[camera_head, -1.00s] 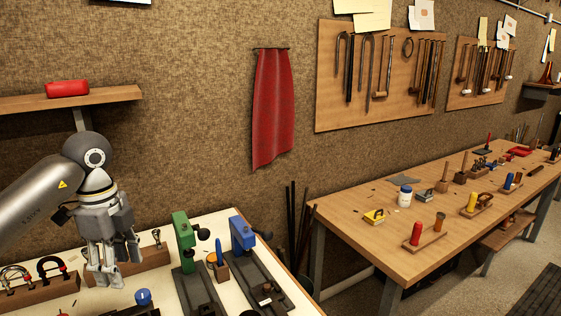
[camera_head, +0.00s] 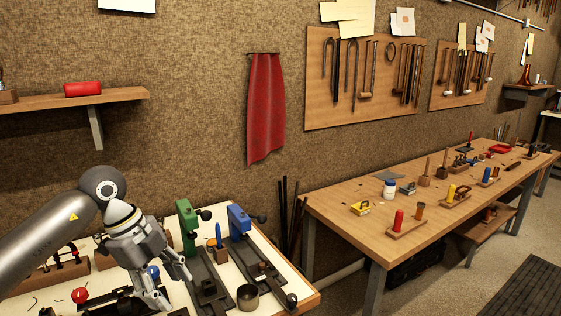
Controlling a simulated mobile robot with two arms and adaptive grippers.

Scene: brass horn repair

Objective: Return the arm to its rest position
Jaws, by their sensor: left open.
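My left arm comes in from the left over the white-topped bench (camera_head: 290,277). Its gripper (camera_head: 172,296) points down and to the right, with its fingers apart and nothing seen between them. It is in front of and left of the green clamp tool (camera_head: 187,222), over the dark tools near the bench's front. A blue knob (camera_head: 153,271) shows just behind the gripper. My right gripper is out of view.
A blue clamp tool (camera_head: 239,220) and a metal cup (camera_head: 247,297) stand right of the gripper. A wooden rack (camera_head: 50,277) is at the left. A shelf (camera_head: 120,96) with a red roll (camera_head: 83,89) hangs above. A wooden workbench (camera_head: 340,207) stands at right.

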